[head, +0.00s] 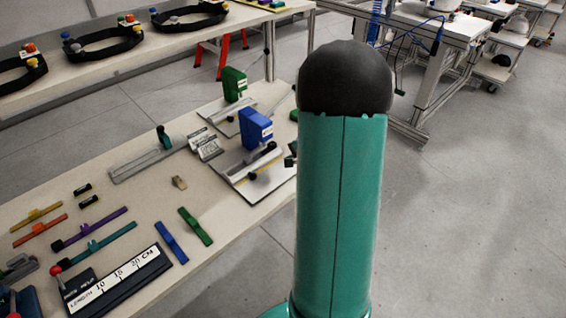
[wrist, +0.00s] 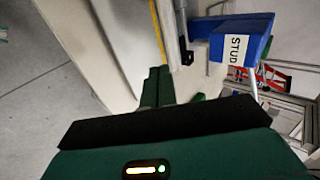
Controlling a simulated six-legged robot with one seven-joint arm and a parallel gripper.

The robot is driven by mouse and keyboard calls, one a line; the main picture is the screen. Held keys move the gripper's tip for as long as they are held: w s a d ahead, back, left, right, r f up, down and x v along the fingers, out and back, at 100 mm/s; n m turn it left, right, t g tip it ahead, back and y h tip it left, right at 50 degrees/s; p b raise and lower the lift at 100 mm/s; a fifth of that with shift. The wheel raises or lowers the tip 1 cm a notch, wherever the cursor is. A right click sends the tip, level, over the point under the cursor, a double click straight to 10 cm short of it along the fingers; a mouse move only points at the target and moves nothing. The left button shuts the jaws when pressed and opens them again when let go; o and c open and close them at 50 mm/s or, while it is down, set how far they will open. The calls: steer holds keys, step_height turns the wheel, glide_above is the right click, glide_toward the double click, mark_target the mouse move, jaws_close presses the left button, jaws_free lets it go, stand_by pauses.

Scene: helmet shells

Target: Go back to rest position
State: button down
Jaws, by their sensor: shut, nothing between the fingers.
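My gripper (wrist: 157,86) shows in the wrist view as two green fingers close together past the black band of my wrist. It is shut and empty, and is above or beside the table edge; its exact height I cannot tell. A blue block labelled STUD (wrist: 240,42) is to the right of the fingers, apart from them. The same blue block (head: 256,128) stands on a white plate fixture in the head view. In the head view my teal arm link with its dark cap fills the middle right, and the gripper cannot be made out there.
The work table (head: 150,195) holds a green block (head: 233,84), a ruler board (head: 115,278), and several coloured bars and small tools. A rear bench carries black helmet rings (head: 104,45). Grey floor (head: 480,200) is open to the right.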

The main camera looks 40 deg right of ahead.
steer(key=s+a+r+n+g+y, duration=0.15)
steer(key=a+r+n, duration=0.25)
steer(key=a+r, duration=0.5)
steer(key=s+a+r+n+g+y, duration=0.15)
steer(key=a+r+n, duration=0.35)
steer(key=a, duration=0.7)
steer(key=s+a+r+n+h, duration=0.1)
steer(key=s+a+r+n, duration=0.2)
steer(key=s+a, duration=0.3)
steer(key=s+a+r+n+h, duration=0.2)
steer(key=s+a+r+n, duration=0.1)
steer(key=s+a+n, duration=0.2)
steer(key=shift+s+a+r+n+g, duration=0.3)
steer(key=shift+s+a+r+g, duration=0.15)
steer(key=shift+s, duration=0.4)
